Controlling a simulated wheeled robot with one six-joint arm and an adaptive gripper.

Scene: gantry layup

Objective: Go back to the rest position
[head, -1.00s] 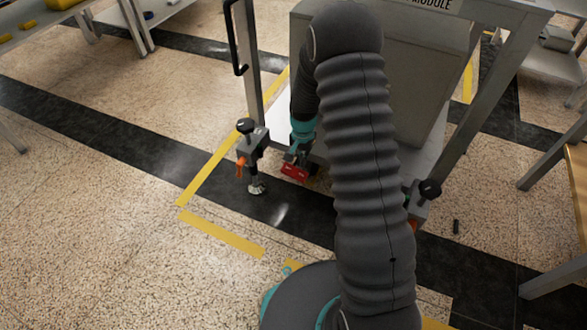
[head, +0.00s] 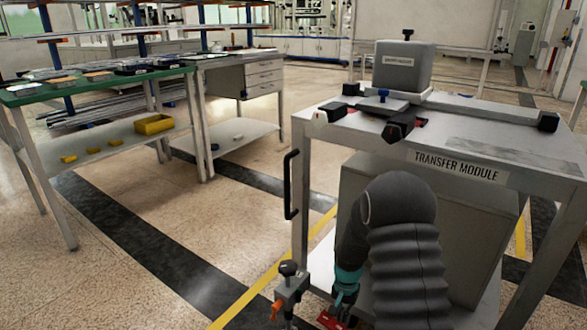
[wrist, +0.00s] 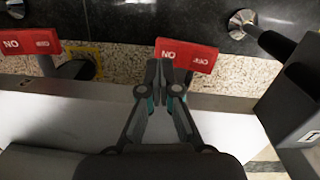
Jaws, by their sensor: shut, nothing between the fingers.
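My gripper (head: 341,304) is low at the front left of the transfer module cart (head: 462,165). In the wrist view my gripper (wrist: 160,76) has its two dark fingertips together with nothing between them. A second red pedal (wrist: 28,42) is at the left of that view. In the head view a red pedal (head: 332,320) shows just below my gripper, cut by the bottom edge.
A levelling foot with a dark knob (head: 289,285) stands close left of my gripper. The cart's leg and black handle (head: 291,185) rise behind it. A green-topped table (head: 100,85) and a drawer bench (head: 240,80) stand at the left. Floor between them is open.

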